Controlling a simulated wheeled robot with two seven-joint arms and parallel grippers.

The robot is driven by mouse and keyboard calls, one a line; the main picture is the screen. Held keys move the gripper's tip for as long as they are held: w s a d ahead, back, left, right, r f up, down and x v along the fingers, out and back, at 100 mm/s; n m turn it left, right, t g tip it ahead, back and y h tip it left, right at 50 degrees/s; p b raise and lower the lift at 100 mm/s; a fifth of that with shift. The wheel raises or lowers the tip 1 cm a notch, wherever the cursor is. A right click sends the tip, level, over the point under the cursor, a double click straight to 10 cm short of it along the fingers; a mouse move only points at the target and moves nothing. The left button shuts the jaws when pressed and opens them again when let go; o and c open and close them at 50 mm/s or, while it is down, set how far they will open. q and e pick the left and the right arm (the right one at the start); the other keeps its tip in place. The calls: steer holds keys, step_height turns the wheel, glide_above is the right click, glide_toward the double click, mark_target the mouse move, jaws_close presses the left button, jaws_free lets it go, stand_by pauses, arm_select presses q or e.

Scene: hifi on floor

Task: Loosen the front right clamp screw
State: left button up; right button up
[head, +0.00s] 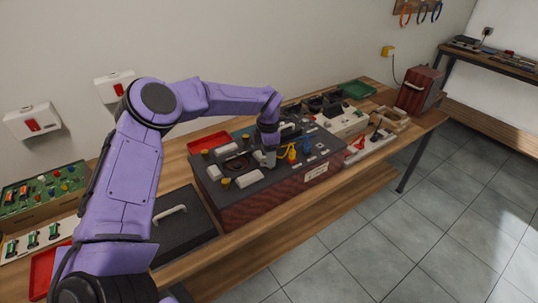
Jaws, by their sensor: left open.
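A box-shaped unit with a dark top and reddish ribbed sides (268,202) stands on the wooden workbench (340,178). I cannot tell which small part is the front right clamp screw. My left gripper (270,158) points down over the middle of this top, close beside the red part. It is open, with nothing visible between its fingers. Its forearm hides some of the unit's back. My right gripper is out of view.
A black case with a pale handle (172,213) stands left of the unit. A red tray (209,142) lies behind it. To the right are a white unit (345,122), a green tray (358,89) and a reddish box (420,90). The tiled floor in front is clear.

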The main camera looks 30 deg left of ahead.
arm_select(q)
steer(key=w+f, duration=0.1)
steer(key=f, duration=0.2)
steer(key=shift+w, duration=0.4)
steer(key=shift+s+r, duration=0.2)
steer(key=shift+s, duration=0.35)
steer(key=c, duration=0.5)
jaws_close()
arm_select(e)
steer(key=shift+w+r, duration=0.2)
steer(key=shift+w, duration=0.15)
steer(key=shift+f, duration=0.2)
